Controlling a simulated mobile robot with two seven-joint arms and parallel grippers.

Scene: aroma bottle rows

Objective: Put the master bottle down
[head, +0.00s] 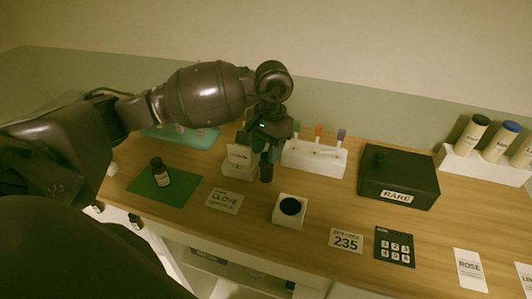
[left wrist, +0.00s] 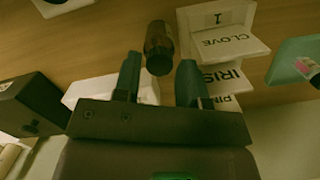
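My left gripper (head: 267,156) is above the middle of the table, pointing down. A small dark brown bottle (head: 266,173) hangs at its fingertips, cap end up, above the wood. In the left wrist view the bottle (left wrist: 159,42) shows between the two fingers (left wrist: 160,75). Its label cannot be read. A second dark bottle (head: 160,173) with a pale label stands upright on the green mat (head: 183,190) at the left. Which of the two is the master bottle cannot be read from the labels. My right gripper is not in view.
Behind stand a white rack with coloured sticks (head: 315,162) and a black RARE box (head: 398,178). A 235 card (head: 346,241) and a keypad (head: 394,247) lie at the front right.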

